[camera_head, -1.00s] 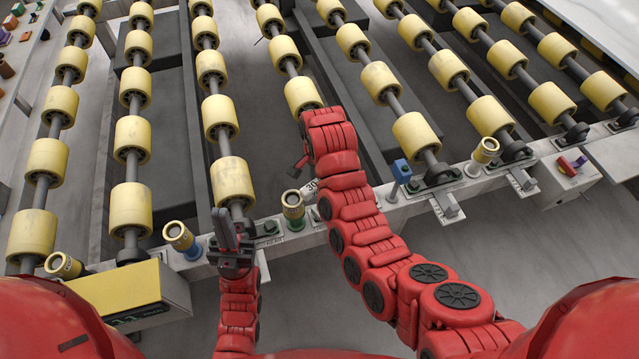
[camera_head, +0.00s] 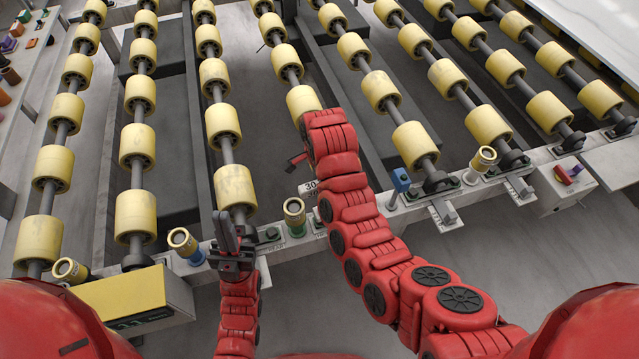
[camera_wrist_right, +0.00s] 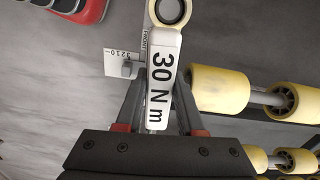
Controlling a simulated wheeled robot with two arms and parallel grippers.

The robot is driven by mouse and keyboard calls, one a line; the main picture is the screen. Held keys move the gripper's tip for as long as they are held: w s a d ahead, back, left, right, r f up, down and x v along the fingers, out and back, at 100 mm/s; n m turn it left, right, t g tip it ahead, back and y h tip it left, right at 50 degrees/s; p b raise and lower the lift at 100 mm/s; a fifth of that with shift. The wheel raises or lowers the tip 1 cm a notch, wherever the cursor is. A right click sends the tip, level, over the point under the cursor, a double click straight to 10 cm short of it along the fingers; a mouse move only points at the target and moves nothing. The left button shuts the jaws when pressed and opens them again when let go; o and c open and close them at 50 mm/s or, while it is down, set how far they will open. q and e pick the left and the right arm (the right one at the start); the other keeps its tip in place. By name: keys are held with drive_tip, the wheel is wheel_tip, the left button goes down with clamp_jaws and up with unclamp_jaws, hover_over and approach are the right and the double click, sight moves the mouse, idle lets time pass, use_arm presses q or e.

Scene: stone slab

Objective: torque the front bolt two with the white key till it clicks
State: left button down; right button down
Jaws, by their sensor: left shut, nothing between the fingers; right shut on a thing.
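The white key (camera_wrist_right: 164,85), marked 30 N m, is between the fingers of my right gripper (camera_wrist_right: 158,112), which is shut on it. A pale yellow ring (camera_wrist_right: 171,9) shows at the key's far end; whether it sits on a bolt I cannot tell. In the head view a white label with 30 (camera_head: 309,187) shows beside my right arm, and the right fingers are mostly hidden. My left gripper (camera_head: 228,232) is shut and empty, pointing up over the front rail. Which bolt is front bolt two I cannot tell.
The front rail (camera_head: 345,226) carries yellow-topped posts with blue (camera_head: 186,246), green (camera_head: 295,216) and white (camera_head: 481,164) bases. Yellow rollers (camera_head: 232,186) fill the frame behind it. A yellow-topped box (camera_head: 120,300) stands at front left. Open floor lies at front right.

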drive_tip(key=shift+r, duration=0.3)
wheel_tip(320, 180, up, 5)
drive_tip(key=p, duration=0.5)
idle(0.4)
